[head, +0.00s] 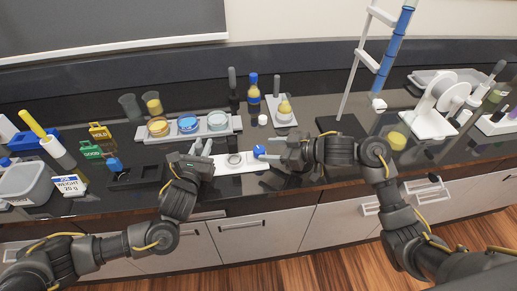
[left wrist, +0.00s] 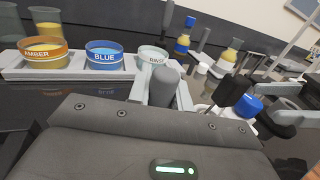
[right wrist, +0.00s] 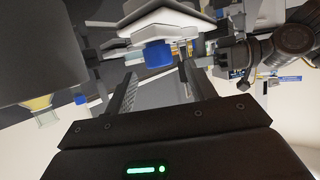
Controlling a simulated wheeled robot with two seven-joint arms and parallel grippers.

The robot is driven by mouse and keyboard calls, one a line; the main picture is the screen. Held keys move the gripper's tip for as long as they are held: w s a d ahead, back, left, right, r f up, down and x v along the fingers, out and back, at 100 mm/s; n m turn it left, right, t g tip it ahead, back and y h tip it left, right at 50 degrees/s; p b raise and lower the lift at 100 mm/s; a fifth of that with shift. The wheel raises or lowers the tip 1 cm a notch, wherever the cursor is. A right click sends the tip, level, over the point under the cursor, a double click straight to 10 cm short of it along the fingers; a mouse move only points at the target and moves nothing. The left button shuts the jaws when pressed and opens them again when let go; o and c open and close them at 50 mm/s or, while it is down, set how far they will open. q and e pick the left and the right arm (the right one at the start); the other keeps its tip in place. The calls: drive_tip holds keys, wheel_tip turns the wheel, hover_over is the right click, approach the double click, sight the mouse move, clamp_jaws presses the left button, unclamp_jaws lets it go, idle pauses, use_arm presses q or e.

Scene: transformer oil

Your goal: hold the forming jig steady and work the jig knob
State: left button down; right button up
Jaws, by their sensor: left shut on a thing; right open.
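The forming jig is a white block (head: 228,167) with a grey ring on top, near the front of the bench in the head view. Its blue jig knob (head: 259,151) is at the right end, and it also shows in the left wrist view (left wrist: 247,106) and the right wrist view (right wrist: 155,54). My left gripper (head: 206,151) is at the jig's left end and is shut on the jig; the contact is partly hidden. My right gripper (head: 280,153) is open just right of the knob. In the right wrist view the knob lies ahead, between the lines of the two fingers.
A rack with amber, blue and rinse dishes (head: 188,124) stands behind the jig. Bottles (head: 253,93) and a small tray with a flask (head: 284,108) stand behind it too. A dark stand (head: 342,126) is behind my right gripper. A dark tray (head: 137,177) lies to the left.

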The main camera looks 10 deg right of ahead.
sight(260, 149)
use_arm(q)
drive_tip(key=shift+f, duration=0.1)
use_arm(e)
drive_tip(key=x, duration=0.5)
drive_tip(key=shift+s, duration=0.1)
drive_tip(key=c, duration=1)
